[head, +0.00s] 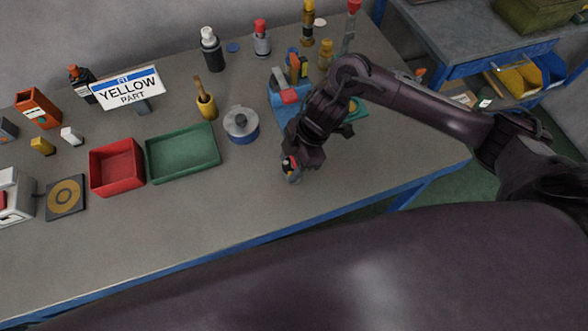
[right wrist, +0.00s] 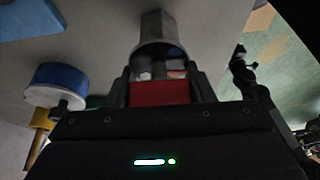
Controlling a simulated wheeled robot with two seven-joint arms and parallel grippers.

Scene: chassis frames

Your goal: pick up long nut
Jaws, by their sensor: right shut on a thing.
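My right gripper (head: 291,168) hangs over the front middle of the bench, pointing down. In the right wrist view its fingers (right wrist: 160,75) are shut on the long nut (right wrist: 157,32), a grey six-sided piece that sticks out beyond the fingertips. In the head view only a small grey bit of it shows at the fingertips, and the rest is hidden by the gripper. I cannot tell whether the nut touches the bench top. My left gripper is not in view.
A blue-and-grey lidded pot (head: 241,124) stands just left of the gripper. Green (head: 183,153) and red (head: 117,166) trays lie farther left. Bottles and tools stand behind. A sign (head: 125,88) reads "YELLOW PART". The bench front (head: 200,220) is clear.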

